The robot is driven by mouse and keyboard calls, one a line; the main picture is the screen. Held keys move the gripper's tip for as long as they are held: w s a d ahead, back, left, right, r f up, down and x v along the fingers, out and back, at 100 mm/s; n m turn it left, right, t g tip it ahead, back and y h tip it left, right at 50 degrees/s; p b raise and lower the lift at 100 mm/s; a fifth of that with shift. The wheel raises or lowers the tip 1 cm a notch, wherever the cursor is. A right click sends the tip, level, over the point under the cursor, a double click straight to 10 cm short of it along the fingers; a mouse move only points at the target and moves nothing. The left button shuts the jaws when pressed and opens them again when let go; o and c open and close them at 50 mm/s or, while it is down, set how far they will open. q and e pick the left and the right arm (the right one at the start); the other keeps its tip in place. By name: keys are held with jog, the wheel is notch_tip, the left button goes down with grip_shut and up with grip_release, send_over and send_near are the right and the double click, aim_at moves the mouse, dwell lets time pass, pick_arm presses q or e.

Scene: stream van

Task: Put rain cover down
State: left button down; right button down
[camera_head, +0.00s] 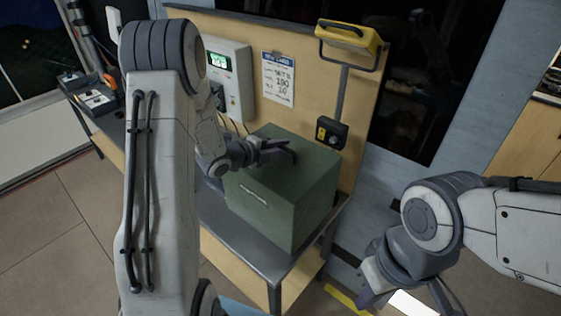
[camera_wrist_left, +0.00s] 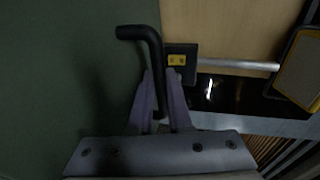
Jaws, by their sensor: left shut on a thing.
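The rain cover (camera_head: 290,200) is a dark green box over the metal bench, with a black handle on top. In the left wrist view the cover's green face (camera_wrist_left: 60,80) fills the left side, and the black bent handle (camera_wrist_left: 150,45) rises between my fingers. My left gripper (camera_head: 284,148) is shut on that handle; its fingers also show in the left wrist view (camera_wrist_left: 160,100). The cover looks upright. Whether its bottom touches the bench is not clear. My right gripper (camera_head: 405,292) is low at the right, away from the cover, partly cut off by the frame edge.
The metal bench (camera_head: 216,214) runs along a wooden panel (camera_head: 268,40). On the panel are a white box with a green display (camera_head: 232,80), a paper sheet (camera_head: 278,80) and a yellow lamp (camera_head: 348,36) on a post above a black switch box (camera_head: 331,133). Small devices (camera_head: 97,101) stand at far left.

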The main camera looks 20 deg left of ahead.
aim_at(280, 163)
pick_arm(q)
notch_tip(280, 163, down, 7)
jog(key=shift+r+p, duration=0.2)
jog(key=shift+p, duration=0.55)
jog(key=shift+f+b, duration=0.5)
jog(key=shift+b, duration=0.2)
jog(key=c, duration=0.8)
grip_release()
jog(key=shift+f, duration=0.1)
jog(key=shift+c, duration=0.2)
